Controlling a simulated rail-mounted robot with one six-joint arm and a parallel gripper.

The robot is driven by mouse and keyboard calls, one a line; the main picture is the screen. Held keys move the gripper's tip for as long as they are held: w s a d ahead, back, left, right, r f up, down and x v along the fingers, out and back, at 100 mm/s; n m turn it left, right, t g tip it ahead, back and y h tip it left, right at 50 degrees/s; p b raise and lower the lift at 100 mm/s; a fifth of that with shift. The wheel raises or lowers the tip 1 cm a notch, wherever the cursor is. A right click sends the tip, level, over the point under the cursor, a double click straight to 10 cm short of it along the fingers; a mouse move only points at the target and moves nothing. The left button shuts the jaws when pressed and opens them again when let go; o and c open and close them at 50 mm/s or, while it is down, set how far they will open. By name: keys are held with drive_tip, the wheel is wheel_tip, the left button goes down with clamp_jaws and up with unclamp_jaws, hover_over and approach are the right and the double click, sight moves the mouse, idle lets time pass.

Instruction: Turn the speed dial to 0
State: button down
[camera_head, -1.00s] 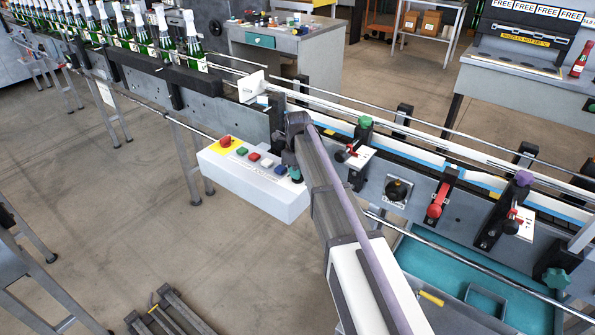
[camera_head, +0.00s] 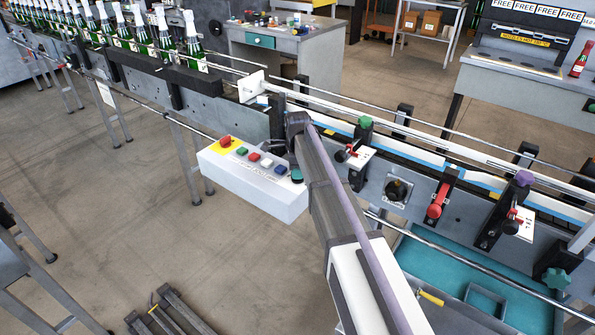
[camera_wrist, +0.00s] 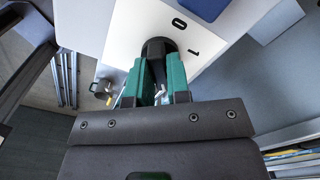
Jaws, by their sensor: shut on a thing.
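In the wrist view, the speed dial (camera_wrist: 158,46) is a round black knob on a white panel. Printed marks "0" and "1" stand beside it at its upper right. My gripper (camera_wrist: 160,62) has teal fingers closed on the knob from both sides. The fingers hide most of the knob, and I cannot tell which mark it points to. In the head view, my arm reaches to the right end of the white control box (camera_head: 235,186). The dial is hidden there behind the arm.
The box carries a red stop button (camera_head: 225,142) on yellow and several coloured buttons to my arm's left. The conveyor (camera_head: 345,176) runs behind, with bottles (camera_head: 190,50) at upper left. Another black knob (camera_head: 397,190) sits on the conveyor's side, right of my arm.

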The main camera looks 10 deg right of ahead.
drive_tip(key=n, duration=1.4)
drive_tip(key=shift+n, duration=0.3)
drive_tip(key=n, duration=0.3)
drive_tip(key=shift+n, duration=0.3)
drive_tip(key=n, duration=0.3)
drive_tip(key=shift+n, duration=0.3)
drive_tip(key=n, duration=0.6)
drive_tip(key=shift+n, duration=0.3)
drive_tip(key=c, duration=1.1)
unclamp_jaws()
